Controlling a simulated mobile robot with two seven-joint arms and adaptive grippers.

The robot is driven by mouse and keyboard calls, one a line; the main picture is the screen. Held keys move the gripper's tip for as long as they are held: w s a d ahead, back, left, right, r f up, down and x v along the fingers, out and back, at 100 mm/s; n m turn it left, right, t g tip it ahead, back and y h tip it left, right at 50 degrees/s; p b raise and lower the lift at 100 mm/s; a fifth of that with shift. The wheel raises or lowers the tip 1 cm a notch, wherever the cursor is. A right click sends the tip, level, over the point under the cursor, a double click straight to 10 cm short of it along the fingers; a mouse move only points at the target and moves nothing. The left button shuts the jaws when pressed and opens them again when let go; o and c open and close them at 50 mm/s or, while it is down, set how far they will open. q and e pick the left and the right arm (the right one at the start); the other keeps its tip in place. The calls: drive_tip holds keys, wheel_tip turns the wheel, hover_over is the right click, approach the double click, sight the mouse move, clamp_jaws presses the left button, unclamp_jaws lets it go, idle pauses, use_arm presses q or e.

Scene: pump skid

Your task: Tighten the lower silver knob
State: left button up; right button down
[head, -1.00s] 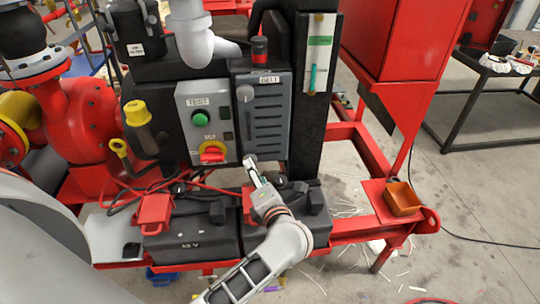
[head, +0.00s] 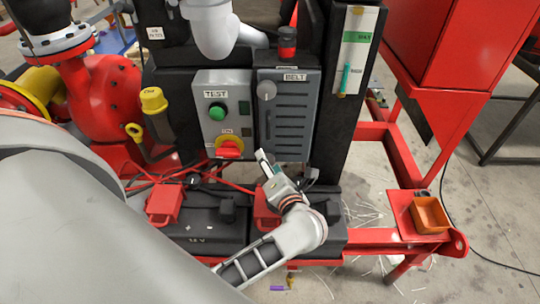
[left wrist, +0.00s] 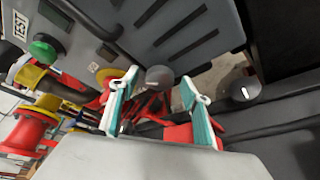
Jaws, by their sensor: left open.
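The grey BELT cover (head: 288,118) carries one silver knob (head: 266,90) near its top left. The lower silver knob (left wrist: 158,77) shows in the left wrist view at the cover's bottom edge; in the head view it is hidden behind my gripper. My left gripper (head: 264,160) is at the lower left corner of the cover. In the left wrist view its two teal-lined fingers (left wrist: 160,92) are apart, with the lower knob appearing between their tips. Whether they touch it I cannot tell. My right gripper is not in view.
Left of the cover is the TEST panel with a green button (head: 217,111) and a red-yellow switch (head: 229,147). Black batteries (head: 205,226) with red clamps (head: 164,204) and cables lie below. A dark round cap (left wrist: 245,90) is right of the fingers. An orange bin (head: 430,215) stands at the right.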

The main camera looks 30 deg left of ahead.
use_arm(q)
drive_tip(key=shift+w+a+f, duration=0.1)
drive_tip(key=shift+w+a, duration=0.15)
drive_tip(key=shift+a, duration=0.05)
drive_tip(key=c, duration=1.1)
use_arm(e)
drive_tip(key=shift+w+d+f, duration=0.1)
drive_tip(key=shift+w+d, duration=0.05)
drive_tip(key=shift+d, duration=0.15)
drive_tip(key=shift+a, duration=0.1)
